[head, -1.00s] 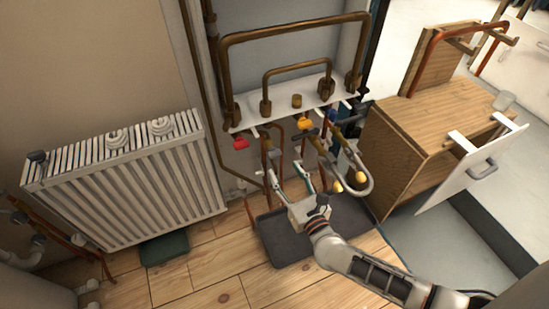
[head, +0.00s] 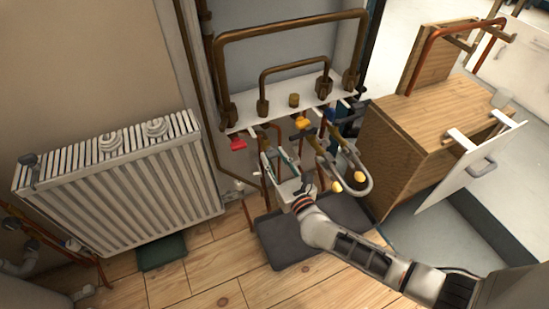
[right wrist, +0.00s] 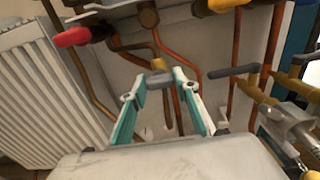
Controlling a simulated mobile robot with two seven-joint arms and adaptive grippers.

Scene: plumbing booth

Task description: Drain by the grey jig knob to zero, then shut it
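My right gripper (head: 275,156) is open below the white shelf of the pipe jig (head: 280,112), among the hanging copper pipes. In the right wrist view its two teal-edged fingers (right wrist: 158,88) are spread. A small grey-topped fitting with a brass stem (right wrist: 160,79) shows between the fingertips; I cannot tell if they touch it. A dark grey lever (right wrist: 233,72) sits on a copper pipe to the right of the fingers. I cannot tell which grey part is the jig knob. No pressure reading is legible. My left gripper is not in view.
A red handle (head: 238,144), a yellow handle (head: 302,122) and a blue one (head: 330,114) line the shelf. A U-shaped hose (head: 362,187) hangs right of my gripper. A dark tray (head: 285,252) lies below. A white radiator (head: 120,200) stands left, a wooden cabinet (head: 400,165) right.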

